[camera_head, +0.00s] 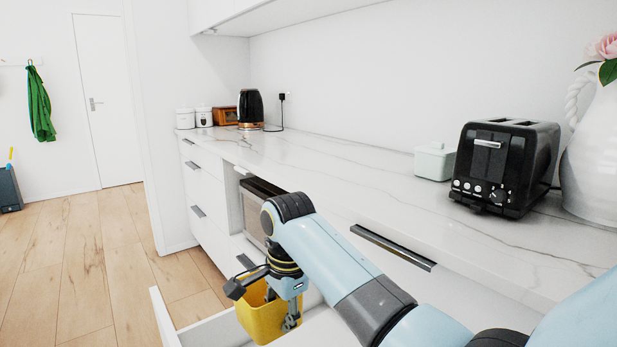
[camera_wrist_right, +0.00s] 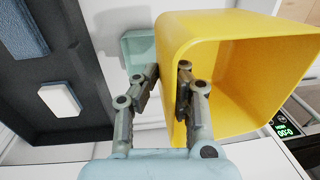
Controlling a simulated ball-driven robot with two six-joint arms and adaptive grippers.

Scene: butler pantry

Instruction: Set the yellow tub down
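The yellow tub (camera_head: 258,322) is at the end of my right arm in the head view, at the open drawer below the counter. My right gripper (camera_head: 290,312) is shut on one wall of the tub. In the right wrist view, one finger of the gripper (camera_wrist_right: 168,85) is inside the yellow tub (camera_wrist_right: 240,22) and the other is outside. The tub's open mouth faces the wrist camera and its inside looks empty. I cannot tell whether its bottom touches anything. My left gripper is not in view.
In the wrist view, a dark tray (camera_wrist_right: 22,110) holds a blue block (camera_wrist_right: 22,28) and a white block (camera_wrist_right: 60,98). A pale green item (camera_wrist_right: 140,50) lies behind the fingers. The open drawer's front (camera_head: 165,318) sticks out.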

